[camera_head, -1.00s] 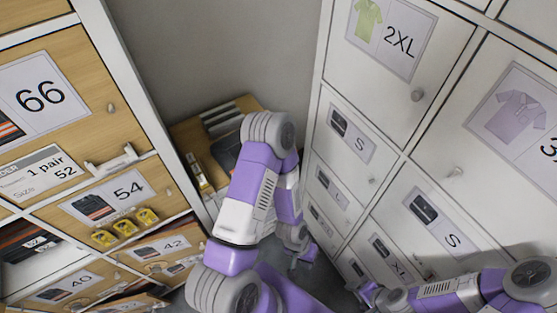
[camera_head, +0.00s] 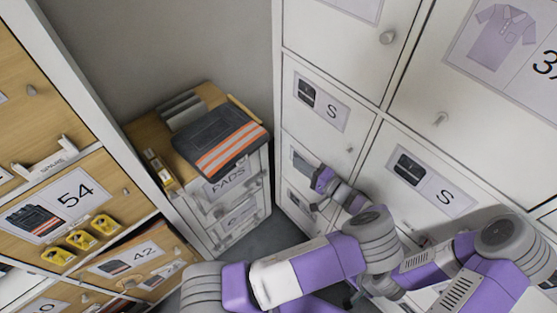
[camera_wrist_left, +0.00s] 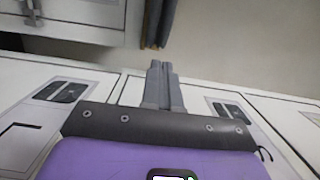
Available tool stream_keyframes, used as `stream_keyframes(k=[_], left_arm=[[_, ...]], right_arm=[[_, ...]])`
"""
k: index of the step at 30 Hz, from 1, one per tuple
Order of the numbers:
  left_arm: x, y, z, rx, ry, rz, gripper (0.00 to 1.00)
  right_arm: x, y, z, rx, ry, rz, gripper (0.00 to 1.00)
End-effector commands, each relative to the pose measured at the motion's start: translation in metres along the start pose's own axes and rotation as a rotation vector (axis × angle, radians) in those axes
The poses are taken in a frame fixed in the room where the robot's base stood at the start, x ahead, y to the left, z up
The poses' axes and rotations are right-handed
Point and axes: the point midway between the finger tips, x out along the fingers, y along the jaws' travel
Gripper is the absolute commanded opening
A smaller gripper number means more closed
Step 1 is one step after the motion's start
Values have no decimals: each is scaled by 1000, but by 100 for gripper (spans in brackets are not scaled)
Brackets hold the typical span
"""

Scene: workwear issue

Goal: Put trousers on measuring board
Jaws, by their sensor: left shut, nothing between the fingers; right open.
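The folded dark trousers (camera_head: 207,140) with orange and pale stripes lie flat on the wooden top (camera_head: 139,132) of a low white cabinet in the head view. I cannot tell whether this wooden top is the measuring board. My left gripper (camera_head: 316,193) is right of that cabinet, in front of the white S lockers and apart from the trousers. Its fingers are shut and empty in the left wrist view (camera_wrist_left: 160,68). My right gripper (camera_head: 355,297) is low at the bottom, open, and mostly hidden by my left arm.
Grey blocks (camera_head: 182,108) stand behind the trousers. The low cabinet has a PADS drawer (camera_head: 228,185). A wooden shelf unit (camera_head: 125,190) with yellow items (camera_head: 80,239) stands left. White lockers (camera_head: 360,145) stand right. Grey floor shows between them.

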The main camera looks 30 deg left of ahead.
Motion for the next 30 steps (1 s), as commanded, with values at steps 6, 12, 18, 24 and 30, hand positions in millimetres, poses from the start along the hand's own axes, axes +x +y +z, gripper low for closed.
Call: stream_keyframes(k=[6, 12, 18, 24, 30], left_arm=[[38, 2, 2, 3, -8, 2, 0], [82, 3, 3, 5, -9, 4, 0], [110, 2, 17, 7, -8, 5, 0], [122, 2, 29, 6, -6, 5, 0], [124, 2, 31, 5, -5, 6, 0]], right_arm=[[6, 2, 0, 0, 1, 0, 83], [13, 5, -1, 0, 0, 0, 83], [18, 7, -1, 0, 0, 0, 83], [20, 8, -1, 0, 0, 0, 83], [20, 8, -1, 0, 0, 0, 83]])
